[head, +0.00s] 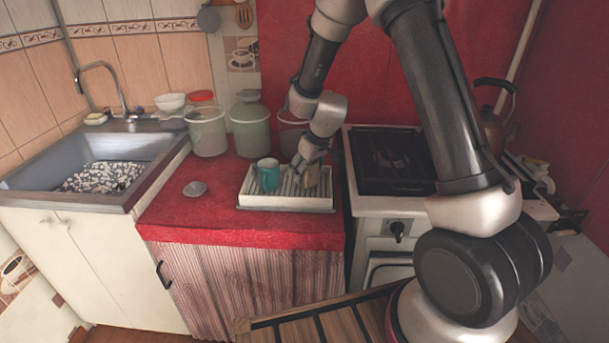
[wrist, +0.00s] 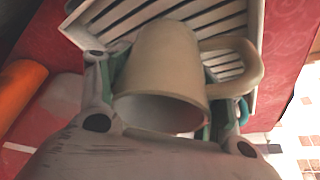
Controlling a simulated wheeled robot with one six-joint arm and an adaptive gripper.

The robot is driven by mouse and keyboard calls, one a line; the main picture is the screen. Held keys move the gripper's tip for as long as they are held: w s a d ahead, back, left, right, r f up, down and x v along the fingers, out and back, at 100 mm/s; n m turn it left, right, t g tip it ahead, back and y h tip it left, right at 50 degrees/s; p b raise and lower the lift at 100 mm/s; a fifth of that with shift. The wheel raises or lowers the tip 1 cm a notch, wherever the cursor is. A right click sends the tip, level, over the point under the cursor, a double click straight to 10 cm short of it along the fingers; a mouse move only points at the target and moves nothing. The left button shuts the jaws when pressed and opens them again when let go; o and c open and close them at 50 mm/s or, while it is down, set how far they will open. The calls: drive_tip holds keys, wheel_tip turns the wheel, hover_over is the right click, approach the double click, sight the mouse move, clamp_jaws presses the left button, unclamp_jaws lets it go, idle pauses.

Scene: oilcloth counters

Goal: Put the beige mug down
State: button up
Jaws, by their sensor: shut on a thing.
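The beige mug (wrist: 160,65) fills the middle of the wrist view, with its handle to the right and its open rim towards the camera. My gripper (wrist: 165,98) is shut on it, with one finger on each side. In the head view my gripper (head: 303,172) is over the right part of a white slatted rack (head: 285,208) on the red counter. The mug (head: 311,178) is partly hidden there by the gripper. I cannot tell whether its base touches the slats. A teal mug (head: 267,175) stands on the rack, left of the gripper.
A small grey dish (head: 195,188) lies left of the rack on the red counter (head: 170,212). Large jars (head: 248,128) stand behind. The stove (head: 391,160) is close on the right, the sink (head: 92,168) on the left.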

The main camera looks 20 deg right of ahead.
drive_tip(key=shift+f, duration=0.85)
drive_tip(key=shift+f, duration=0.15)
drive_tip(key=o, duration=1.3)
